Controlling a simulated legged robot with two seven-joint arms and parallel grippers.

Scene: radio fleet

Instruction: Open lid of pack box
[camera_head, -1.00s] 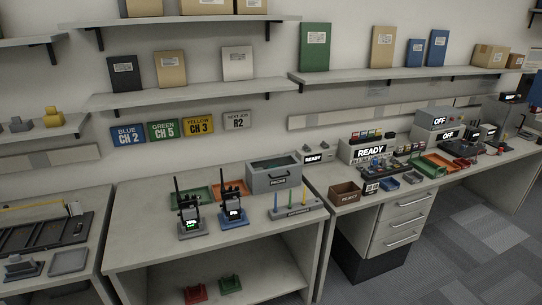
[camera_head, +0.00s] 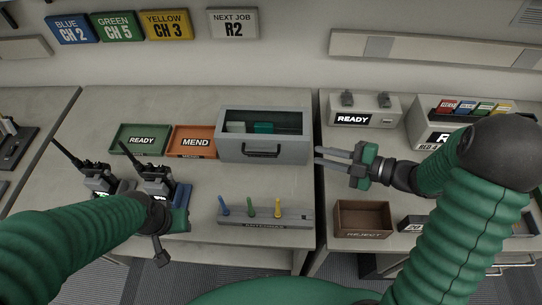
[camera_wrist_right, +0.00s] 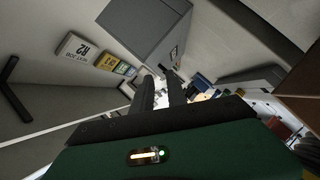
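The pack box (camera_head: 290,152) is a grey box at the back right of the middle table, with a dark handle (camera_head: 262,152) on its front. Its upper part shows a dark interior with a teal item inside; I cannot tell how the lid sits. My right gripper (camera_head: 317,157) is just right of the box's front corner, fingers pointing left, a gap between them and nothing held. A grey box face, likely the pack box, shows in the right wrist view (camera_wrist_right: 145,25) beyond the fingers. My left gripper (camera_head: 160,252) is low in front of the radios; its fingers are unclear.
Green READY (camera_head: 142,140) and orange MEND (camera_head: 194,142) trays sit left of the box. Two radios (camera_head: 98,176) (camera_head: 160,175) stand before them. A rack (camera_head: 265,216) with coloured pegs is in front. A brown REJECT bin (camera_head: 362,219) is below my right gripper.

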